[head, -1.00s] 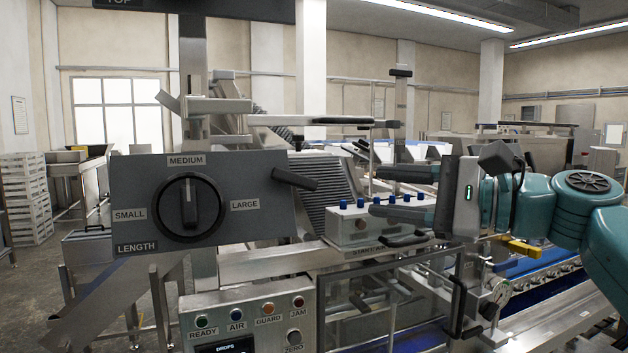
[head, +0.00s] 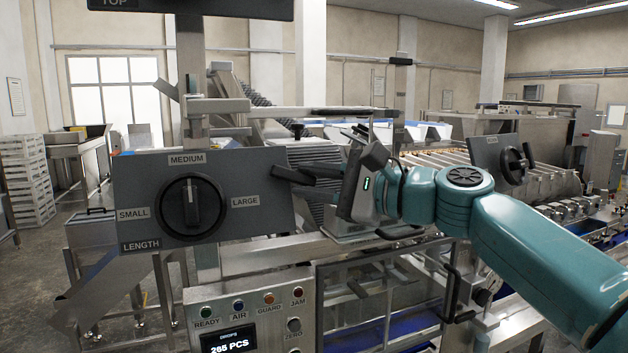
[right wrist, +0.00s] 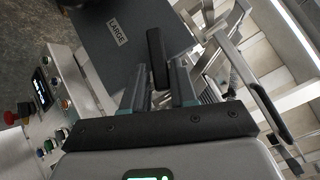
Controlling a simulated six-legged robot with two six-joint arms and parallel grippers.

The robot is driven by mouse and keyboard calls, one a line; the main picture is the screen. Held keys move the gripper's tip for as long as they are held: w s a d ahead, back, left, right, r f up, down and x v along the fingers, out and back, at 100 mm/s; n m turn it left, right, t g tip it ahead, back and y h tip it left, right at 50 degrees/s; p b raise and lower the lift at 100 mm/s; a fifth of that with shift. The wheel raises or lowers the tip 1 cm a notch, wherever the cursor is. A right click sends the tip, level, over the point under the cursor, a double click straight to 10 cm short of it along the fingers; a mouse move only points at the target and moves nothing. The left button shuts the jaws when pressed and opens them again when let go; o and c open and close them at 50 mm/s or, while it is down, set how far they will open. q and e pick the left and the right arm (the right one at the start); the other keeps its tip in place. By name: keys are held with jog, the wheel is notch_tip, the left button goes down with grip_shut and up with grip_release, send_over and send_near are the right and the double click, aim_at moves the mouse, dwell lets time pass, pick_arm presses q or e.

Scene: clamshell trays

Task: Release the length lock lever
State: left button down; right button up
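The length lock lever (head: 288,174) is a short black handle at the right edge of the grey LENGTH panel (head: 140,185). In the right wrist view the lever (right wrist: 157,56) points down between my fingers. My right gripper (head: 306,183) is at the lever's free end, coming from the right. Its two fingers (right wrist: 159,90) are apart, one on each side of the lever's end, with a gap showing. The panel's round knob (head: 191,204) points up at MEDIUM. My left gripper is not in view.
A steel control box (head: 245,310) with buttons and a display stands below the panel. A steel bar with a black handle (head: 343,112) runs above and behind my gripper. A clear-windowed guard (head: 385,290) lies below my right arm.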

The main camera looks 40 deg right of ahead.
grip_shut()
jog(key=shift+r+p, duration=0.25)
jog(key=shift+p, duration=0.05)
jog(key=n+g+p, duration=0.1)
jog(key=r+n+p, duration=0.1)
jog(key=p, duration=0.1)
jog(key=shift+w+d+g+p, duration=0.15)
jog(key=shift+g+p, duration=0.15)
jog(key=shift+g, duration=0.1)
jog(key=shift+n, duration=0.4)
jog(key=shift+f, duration=0.2)
jog(key=shift+o, duration=2.4)
grip_release()
jog(key=shift+w, duration=0.1)
